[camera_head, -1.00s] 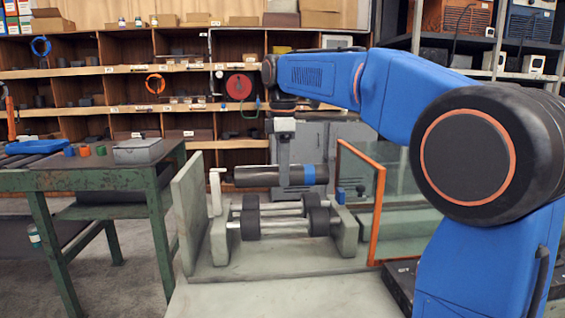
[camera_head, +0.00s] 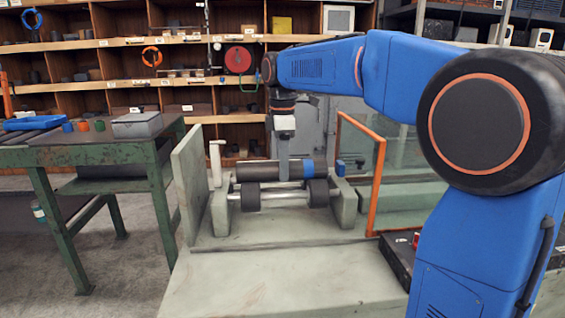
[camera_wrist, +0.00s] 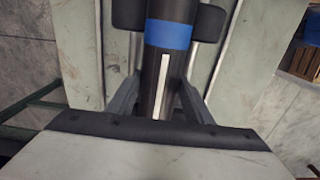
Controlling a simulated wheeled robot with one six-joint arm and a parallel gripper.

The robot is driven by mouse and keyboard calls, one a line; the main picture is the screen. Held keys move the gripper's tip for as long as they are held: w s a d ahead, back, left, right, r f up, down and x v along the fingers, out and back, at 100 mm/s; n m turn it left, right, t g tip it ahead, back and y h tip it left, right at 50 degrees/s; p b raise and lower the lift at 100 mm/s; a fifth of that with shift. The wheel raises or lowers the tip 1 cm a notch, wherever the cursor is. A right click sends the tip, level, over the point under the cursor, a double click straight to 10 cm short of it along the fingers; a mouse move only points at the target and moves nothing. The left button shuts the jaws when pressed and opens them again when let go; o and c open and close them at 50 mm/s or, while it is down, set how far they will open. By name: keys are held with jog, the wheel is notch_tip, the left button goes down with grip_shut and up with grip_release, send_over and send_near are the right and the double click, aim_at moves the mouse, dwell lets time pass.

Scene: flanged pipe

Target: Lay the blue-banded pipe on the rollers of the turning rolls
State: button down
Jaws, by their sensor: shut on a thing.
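The dark pipe with a blue band (camera_head: 258,171) lies level along the turning rolls (camera_head: 222,212), its blue band toward the right end. It is at the height of the black rollers (camera_head: 318,192) and overlaps their tops; I cannot tell whether it fully rests on them. My gripper (camera_head: 283,168) points straight down and is shut around the pipe's middle. In the wrist view the pipe (camera_wrist: 150,85) runs between both fingers, with a white stripe along its top and the blue band beyond. The far rollers are partly hidden behind the pipe.
An orange-framed clear screen (camera_head: 376,190) stands right of the rolls, and an upright grey panel (camera_head: 188,185) stands left. A green bench (camera_head: 90,155) with a grey box (camera_head: 143,124) is further left. Shelves fill the back.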

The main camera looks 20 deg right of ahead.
grip_release()
dwell(0.4)
jog(key=shift+r, duration=0.1)
jog(key=shift+r, duration=5.9)
